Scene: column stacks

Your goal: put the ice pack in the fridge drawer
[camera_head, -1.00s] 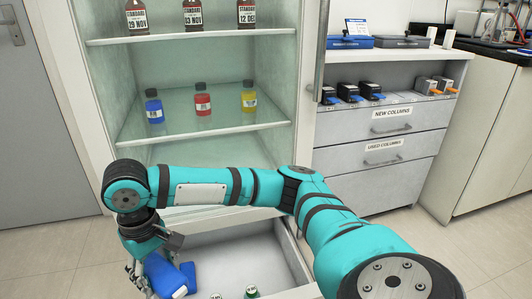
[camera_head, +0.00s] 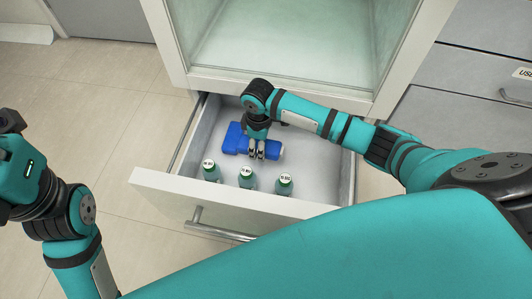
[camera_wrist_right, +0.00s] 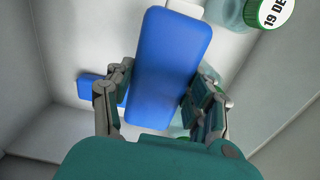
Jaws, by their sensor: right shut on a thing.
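A blue ice pack with a white cap (camera_head: 273,147) is between the fingers of my right gripper (camera_head: 257,153), inside the open fridge drawer (camera_head: 165,186). In the right wrist view the ice pack (camera_wrist_right: 172,70) lies lengthwise between the two fingers (camera_wrist_right: 158,88), which are shut on its sides. Whether it touches the drawer floor I cannot tell. A second blue object (camera_head: 232,138) lies in the drawer just to the left; part of it also shows behind the left finger in the wrist view (camera_wrist_right: 88,88). My left gripper is not visible; only its arm shows at the left.
Several green-capped bottles (camera_head: 246,177) stand along the drawer's front, close to my right gripper. One cap (camera_wrist_right: 275,12) shows in the wrist view. The fridge (camera_head: 290,50) is open above the drawer. The drawer floor on the right (camera_head: 318,165) is clear.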

